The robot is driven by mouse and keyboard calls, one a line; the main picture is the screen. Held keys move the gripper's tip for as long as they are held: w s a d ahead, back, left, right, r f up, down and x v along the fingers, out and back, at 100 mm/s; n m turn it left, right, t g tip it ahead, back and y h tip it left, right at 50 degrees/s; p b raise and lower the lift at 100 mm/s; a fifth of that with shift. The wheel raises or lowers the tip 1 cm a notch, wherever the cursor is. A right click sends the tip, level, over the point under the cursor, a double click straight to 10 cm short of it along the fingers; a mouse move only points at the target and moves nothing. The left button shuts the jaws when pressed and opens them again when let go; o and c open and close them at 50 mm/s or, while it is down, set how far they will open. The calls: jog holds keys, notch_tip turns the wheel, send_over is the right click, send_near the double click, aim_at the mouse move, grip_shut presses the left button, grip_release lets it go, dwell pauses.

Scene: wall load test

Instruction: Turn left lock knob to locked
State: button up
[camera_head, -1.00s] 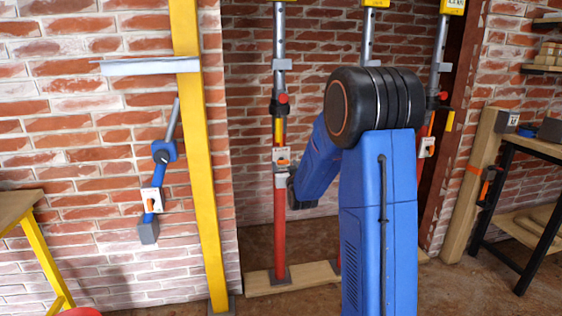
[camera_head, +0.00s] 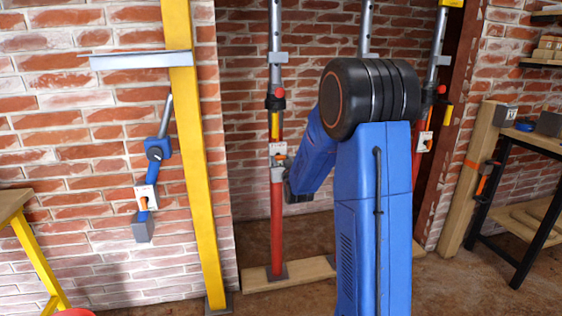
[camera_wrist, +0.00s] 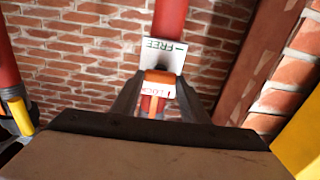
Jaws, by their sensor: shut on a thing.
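The left prop (camera_head: 277,225) is a red and grey upright post with a black and red collar and a small white label plate (camera_head: 277,148). In the wrist view its plate (camera_wrist: 178,57) reads FREE at the top and LOCK lower down, lettered upside down. The orange lock knob (camera_wrist: 158,76) sits on this plate between the dark fingers of my gripper (camera_wrist: 158,85), which is shut on it. The knob's exact turn angle is hard to tell. In the head view my arm's end is beside the plate, and the fingers cannot be made out clearly.
A yellow post (camera_head: 195,170) stands left of the prop, and a blue brace (camera_head: 155,150) with a grey foot is on the brick wall. Other props stand behind and right of my arm. A workbench (camera_head: 535,142) is at the right.

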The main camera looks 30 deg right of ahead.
jog(key=n, duration=0.8)
jog(key=shift+a+f+n, duration=0.1)
jog(key=shift+a+n, duration=0.05)
jog(key=shift+n, duration=0.25)
jog(key=n, duration=0.4)
jog(key=shift+n, duration=0.3)
jog(key=shift+f+n, duration=0.15)
jog(key=shift+n, duration=1.85)
jog(key=o, duration=1.1)
jog(key=shift+c, duration=0.2)
